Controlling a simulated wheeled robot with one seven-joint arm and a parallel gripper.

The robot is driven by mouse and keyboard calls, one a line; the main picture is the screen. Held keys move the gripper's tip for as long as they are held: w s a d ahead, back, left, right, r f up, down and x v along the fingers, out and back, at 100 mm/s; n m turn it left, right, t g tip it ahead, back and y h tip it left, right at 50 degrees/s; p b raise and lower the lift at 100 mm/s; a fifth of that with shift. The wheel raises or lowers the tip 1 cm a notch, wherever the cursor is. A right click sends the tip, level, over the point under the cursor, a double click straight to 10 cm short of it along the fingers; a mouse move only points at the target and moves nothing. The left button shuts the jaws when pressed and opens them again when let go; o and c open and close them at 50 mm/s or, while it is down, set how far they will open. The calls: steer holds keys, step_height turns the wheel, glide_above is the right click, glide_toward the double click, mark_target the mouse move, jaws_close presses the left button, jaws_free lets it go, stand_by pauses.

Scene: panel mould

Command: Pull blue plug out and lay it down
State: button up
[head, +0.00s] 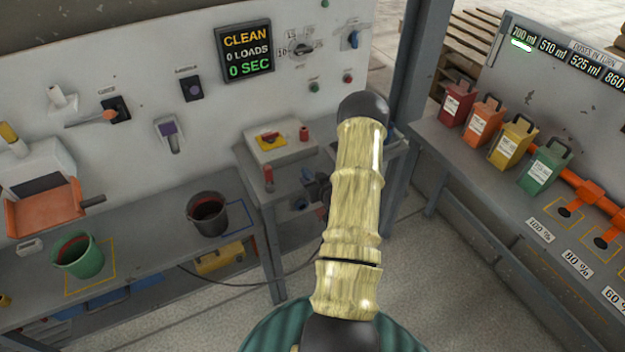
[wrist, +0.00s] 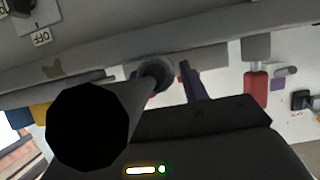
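A small blue round part (head: 300,204), which looks like the blue plug, shows on the front of the grey cabinet (head: 283,180) left of my arm. My gripper (head: 318,188) is a dark shape close to its right, partly hidden by my arm. In the wrist view one dark purple finger (wrist: 190,80) points away from my gripper's dark body. Beside it is a round grey part (wrist: 157,72) with red edges. A large grey cylinder with a black end (wrist: 88,130) covers the lower left and hides the other finger. Whether I touch or hold the plug is unclear.
A cream box (head: 278,140) with a yellow patch and a red button tops the cabinet, with a red-handled item (head: 268,178) near its front. A dark bucket (head: 207,214) and a green bucket (head: 77,256) stand on the left bench. Coloured canisters (head: 512,140) line the right bench. A cable hangs below.

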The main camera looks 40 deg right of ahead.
steer(key=shift+o, duration=1.1)
steer(key=b+v, duration=0.3)
steer(key=v, duration=1.4)
steer(key=shift+s+b, duration=0.2)
steer(key=shift+b, duration=0.1)
steer(key=shift+w+a, duration=0.15)
